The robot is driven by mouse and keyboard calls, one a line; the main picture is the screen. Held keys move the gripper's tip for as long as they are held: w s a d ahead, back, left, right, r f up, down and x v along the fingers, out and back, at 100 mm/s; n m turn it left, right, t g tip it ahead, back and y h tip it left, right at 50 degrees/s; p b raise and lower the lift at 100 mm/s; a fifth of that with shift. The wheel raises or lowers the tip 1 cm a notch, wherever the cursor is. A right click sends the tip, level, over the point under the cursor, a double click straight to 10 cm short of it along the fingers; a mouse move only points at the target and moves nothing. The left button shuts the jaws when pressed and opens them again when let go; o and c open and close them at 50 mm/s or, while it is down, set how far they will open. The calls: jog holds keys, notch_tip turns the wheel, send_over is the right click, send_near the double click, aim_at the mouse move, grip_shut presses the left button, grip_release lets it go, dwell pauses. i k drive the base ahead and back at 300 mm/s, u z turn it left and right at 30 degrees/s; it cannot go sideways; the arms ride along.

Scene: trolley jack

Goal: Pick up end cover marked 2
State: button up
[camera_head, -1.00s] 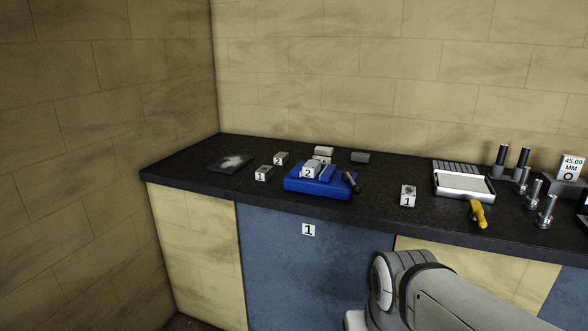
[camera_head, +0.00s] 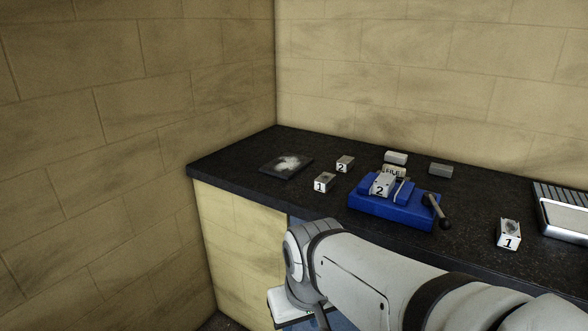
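Two pieces carry a 2. A small grey block marked 2 (camera_head: 345,164) stands on the dark worktop behind a similar block marked 1 (camera_head: 324,182). A larger pale grey block marked 2 (camera_head: 382,185) sits in the blue vise (camera_head: 391,211). I cannot tell from the shapes alone which is the end cover. My arm reaches in from the lower right. Its pale end part (camera_head: 287,304) hangs in front of the bench, below the worktop and apart from both pieces. The fingers cannot be made out, nor whether they hold anything.
The vise handle (camera_head: 437,211) sticks out at its right. A larger block marked 1 (camera_head: 508,234) stands further right, near a tray (camera_head: 568,222). Grey blocks (camera_head: 441,170) lie behind the vise. A dark plate with a pale patch (camera_head: 287,166) lies at left, near the walls.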

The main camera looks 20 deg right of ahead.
aim_at(383, 185)
jog(key=z, duration=0.1)
jog(key=i, duration=0.95)
jog(key=z, duration=0.6)
jog(key=i, duration=0.4)
jog(key=z, duration=0.55)
